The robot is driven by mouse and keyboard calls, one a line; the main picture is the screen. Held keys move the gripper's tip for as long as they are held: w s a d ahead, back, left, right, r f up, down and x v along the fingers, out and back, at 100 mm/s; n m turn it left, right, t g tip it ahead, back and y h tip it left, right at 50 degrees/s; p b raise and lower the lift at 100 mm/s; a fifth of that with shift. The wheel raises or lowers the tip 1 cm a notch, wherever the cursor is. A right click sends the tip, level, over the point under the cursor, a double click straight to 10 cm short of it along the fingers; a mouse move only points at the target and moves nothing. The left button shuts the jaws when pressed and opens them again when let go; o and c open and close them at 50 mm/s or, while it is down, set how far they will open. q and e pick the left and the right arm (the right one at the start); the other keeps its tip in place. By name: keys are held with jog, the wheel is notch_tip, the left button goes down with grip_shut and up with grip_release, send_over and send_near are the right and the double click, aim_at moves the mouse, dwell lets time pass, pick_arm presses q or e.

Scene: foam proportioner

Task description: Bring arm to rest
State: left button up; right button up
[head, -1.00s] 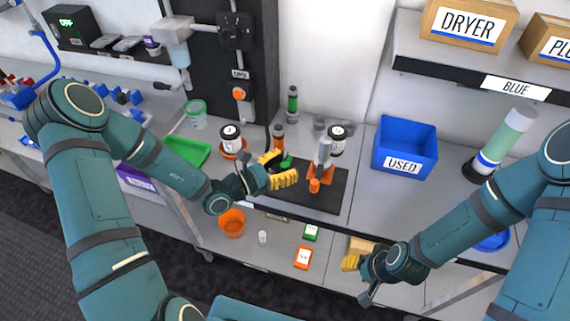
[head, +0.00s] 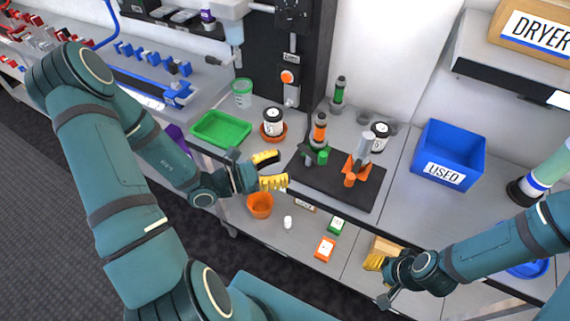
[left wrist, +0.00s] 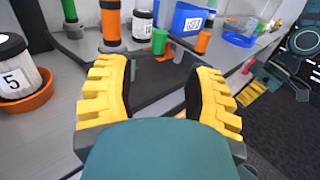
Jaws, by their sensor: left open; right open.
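My left gripper (head: 271,171) is open and empty, its yellow fingers spread above the bench's front edge, left of the black mat (head: 318,185). In the left wrist view its two fingers (left wrist: 160,95) stand apart with nothing between them. My right gripper (head: 374,262) is at the lower right, in front of the bench by a cardboard-coloured box (head: 386,246); its fingers look close together from this side. On the mat stand an orange-and-black cylinder (head: 320,130), a green cap (head: 323,157), and a grey-and-orange stand (head: 360,160) with an orange cap (head: 350,180).
A green tray (head: 221,129), a labelled jar in an orange dish (head: 273,122) and a blue USED bin (head: 449,152) stand on the bench. Below are an orange cup (head: 260,205), a small white bottle (head: 288,222) and two small cards (head: 325,248). A shelf overhangs at right.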

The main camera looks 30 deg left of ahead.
pick_arm(q)
jog(key=shift+d, duration=0.15)
jog(key=s+d+f+m+g+y, duration=0.3)
jog(key=s+d+f+m+g, duration=0.9)
jog(key=m+g, duration=0.25)
jog(key=w+f+m+t+y, duration=0.3)
jog(key=w+f+m+y, duration=0.1)
jog(key=m, duration=0.7)
jog(key=shift+w+f+y, duration=0.15)
jog(key=shift+w+y, duration=0.2)
jog(key=shift+y, duration=0.55)
